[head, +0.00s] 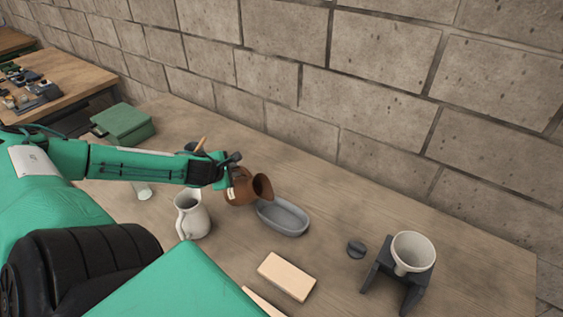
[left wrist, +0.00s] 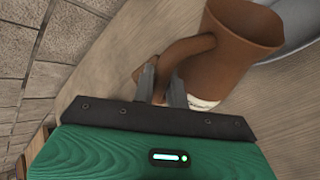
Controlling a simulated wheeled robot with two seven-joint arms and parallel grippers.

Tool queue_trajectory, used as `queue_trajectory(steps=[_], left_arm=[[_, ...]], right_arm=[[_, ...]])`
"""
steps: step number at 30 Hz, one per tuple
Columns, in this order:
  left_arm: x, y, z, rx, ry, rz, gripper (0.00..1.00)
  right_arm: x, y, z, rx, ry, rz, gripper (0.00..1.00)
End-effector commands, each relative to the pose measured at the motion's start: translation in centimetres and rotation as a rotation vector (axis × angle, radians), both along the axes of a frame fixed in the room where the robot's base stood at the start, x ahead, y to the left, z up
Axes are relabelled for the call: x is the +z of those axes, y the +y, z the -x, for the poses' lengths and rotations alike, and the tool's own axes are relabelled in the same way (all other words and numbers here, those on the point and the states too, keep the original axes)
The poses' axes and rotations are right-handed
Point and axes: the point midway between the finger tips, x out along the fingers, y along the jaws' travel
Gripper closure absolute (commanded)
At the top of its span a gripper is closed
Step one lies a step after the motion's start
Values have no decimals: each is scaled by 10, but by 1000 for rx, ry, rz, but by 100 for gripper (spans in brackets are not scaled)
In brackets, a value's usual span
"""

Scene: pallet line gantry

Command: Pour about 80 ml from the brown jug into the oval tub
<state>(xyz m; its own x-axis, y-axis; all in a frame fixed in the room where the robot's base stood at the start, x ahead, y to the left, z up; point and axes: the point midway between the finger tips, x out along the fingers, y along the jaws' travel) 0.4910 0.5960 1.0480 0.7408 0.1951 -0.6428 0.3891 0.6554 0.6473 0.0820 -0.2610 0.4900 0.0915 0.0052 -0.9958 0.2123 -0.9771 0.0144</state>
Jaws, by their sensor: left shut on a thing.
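The brown jug (head: 239,190) is tilted, with its mouth turned right toward the oval tub. My left gripper (head: 228,171) is shut on the jug's handle, which shows between the fingers (left wrist: 163,88) in the left wrist view. The jug's body (left wrist: 220,58) fills the upper right there. The grey oval tub (head: 283,228) stands on the table just right of and below the jug's mouth in the head view. Its inside looks empty; no stream of liquid shows. A part of a grey rim (left wrist: 296,38) shows behind the jug in the left wrist view. My right gripper is not in view.
A white pitcher (head: 192,218) stands left of the tub, with a clear glass (head: 141,190) beyond it. A pale block (head: 286,276) lies in front. A green box (head: 123,124) stands at the back left.

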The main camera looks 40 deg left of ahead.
Motion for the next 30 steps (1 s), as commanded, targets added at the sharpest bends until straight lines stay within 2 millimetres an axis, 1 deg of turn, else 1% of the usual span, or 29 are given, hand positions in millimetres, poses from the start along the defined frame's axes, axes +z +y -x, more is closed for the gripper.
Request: queue_trajectory(steps=[1,12,30], left_arm=[[0,-1,-1,-2,1,-10,100],[1,-5,-2,-2,16,-61,100],[3,-12,-4,-2,40,-143,100]], right_arm=[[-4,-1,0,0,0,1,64],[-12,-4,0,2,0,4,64],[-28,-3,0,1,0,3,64]])
